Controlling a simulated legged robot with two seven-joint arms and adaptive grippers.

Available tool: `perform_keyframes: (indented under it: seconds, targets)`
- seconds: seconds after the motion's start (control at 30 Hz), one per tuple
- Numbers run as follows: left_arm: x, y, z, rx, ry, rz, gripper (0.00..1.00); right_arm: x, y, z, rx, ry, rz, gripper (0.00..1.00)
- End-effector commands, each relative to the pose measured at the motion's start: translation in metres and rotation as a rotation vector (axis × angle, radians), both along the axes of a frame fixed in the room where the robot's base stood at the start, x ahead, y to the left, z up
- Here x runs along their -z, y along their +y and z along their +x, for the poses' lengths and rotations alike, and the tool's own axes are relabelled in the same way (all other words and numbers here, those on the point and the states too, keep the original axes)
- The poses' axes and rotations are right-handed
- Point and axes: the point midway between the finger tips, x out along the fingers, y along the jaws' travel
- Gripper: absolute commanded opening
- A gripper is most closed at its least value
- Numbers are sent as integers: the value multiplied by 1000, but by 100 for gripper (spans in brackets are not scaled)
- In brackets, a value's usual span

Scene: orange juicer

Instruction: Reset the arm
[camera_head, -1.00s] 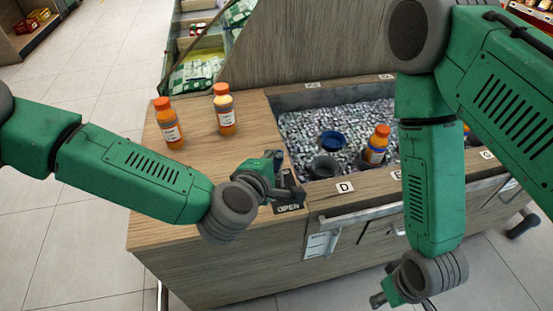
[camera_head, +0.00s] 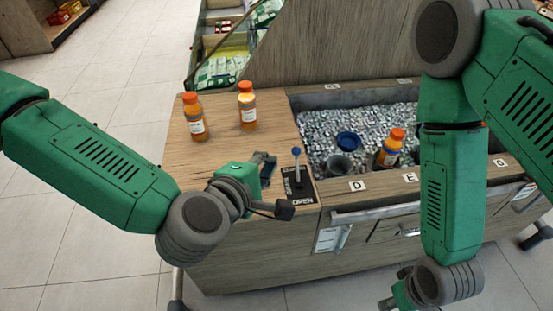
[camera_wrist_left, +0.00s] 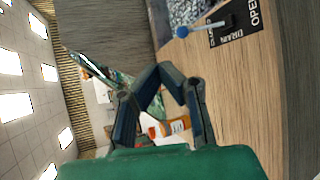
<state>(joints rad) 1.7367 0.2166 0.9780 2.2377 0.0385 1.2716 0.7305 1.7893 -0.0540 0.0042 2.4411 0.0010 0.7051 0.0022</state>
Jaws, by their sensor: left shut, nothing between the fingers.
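My left gripper (camera_head: 266,168) is over the wooden counter, just left of the lever with a blue knob (camera_head: 297,152), and apart from it. In the left wrist view its fingers (camera_wrist_left: 160,72) come together at the tips with nothing between them. The lever stands on a black plate (camera_head: 301,191) with "OPEN" printed on it. It also shows in the wrist view (camera_wrist_left: 182,31), clear of the fingers. My right gripper (camera_head: 388,303) hangs low at the bottom edge in front of the counter, and its fingers are too small to read.
Two orange-capped bottles stand on the counter (camera_head: 171,157), one at the left (camera_head: 195,118) and one further right (camera_head: 247,107). The gravel-filled basin (camera_head: 375,118) holds a blue ring (camera_head: 348,141), a dark cup (camera_head: 340,165) and another bottle (camera_head: 390,149). Open floor lies at left.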

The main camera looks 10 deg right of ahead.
Motion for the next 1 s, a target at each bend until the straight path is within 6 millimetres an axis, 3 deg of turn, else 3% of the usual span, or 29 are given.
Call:
perform_keyframes:
  seconds: [0.57, 0.67, 0.77, 0.87, 1.0]
  targets:
    - [7, -1, -5, 17, 3, 27, 0, 0, 0, 0, -1, 0, 0, 40]
    - [35, 7, -21, 84, 17, 122, 0, 0, 0, 0, 0, 0, 0, 40]
    - [83, 27, -51, 211, 44, 296, 0, 0, 0, 0, 0, 0, 0, 40]
    - [137, 66, -90, 380, 85, 510, 0, 0, 0, 0, -1, 0, 0, 40]
    - [195, 140, -142, 625, 157, 792, 0, 0, 0, 0, -1, 0, 0, 40]
